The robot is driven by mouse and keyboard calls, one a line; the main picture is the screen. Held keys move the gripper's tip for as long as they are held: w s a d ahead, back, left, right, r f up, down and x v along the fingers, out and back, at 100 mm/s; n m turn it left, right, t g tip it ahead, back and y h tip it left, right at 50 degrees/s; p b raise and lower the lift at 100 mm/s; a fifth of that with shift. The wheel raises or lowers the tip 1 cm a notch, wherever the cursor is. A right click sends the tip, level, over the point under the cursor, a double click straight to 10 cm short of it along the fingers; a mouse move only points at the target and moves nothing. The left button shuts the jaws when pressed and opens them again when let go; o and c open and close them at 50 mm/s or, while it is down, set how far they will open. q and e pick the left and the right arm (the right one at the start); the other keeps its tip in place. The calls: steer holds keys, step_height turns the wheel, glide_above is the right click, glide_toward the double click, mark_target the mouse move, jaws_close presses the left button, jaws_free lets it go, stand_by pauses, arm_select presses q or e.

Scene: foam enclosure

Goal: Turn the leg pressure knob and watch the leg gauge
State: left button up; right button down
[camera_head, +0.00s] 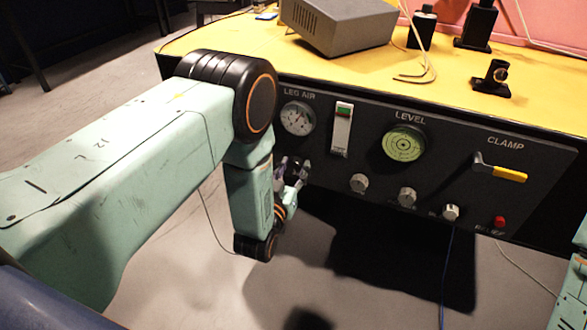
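The leg gauge (298,118), a round white dial under the label LEG AIR, is at the left of the dark front panel (340,225). My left gripper (293,177) is just below it, its dark fingers close to the panel. I cannot tell whether the fingers touch a knob there; that patch of panel is hidden behind them. My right gripper is out of view.
A grey box (338,24) and black fixtures (492,77) stand on the yellow top (450,88). Thin cables hang below.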

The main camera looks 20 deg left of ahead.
arm_select(q)
steer(key=c, duration=0.7)
steer(key=m, duration=0.3)
steer(key=shift+f+m, duration=0.1)
steer(key=shift+m, duration=2.1)
steer(key=shift+t, duration=0.3)
steer(key=o, duration=1.1)
steer(key=shift+o, duration=0.2)
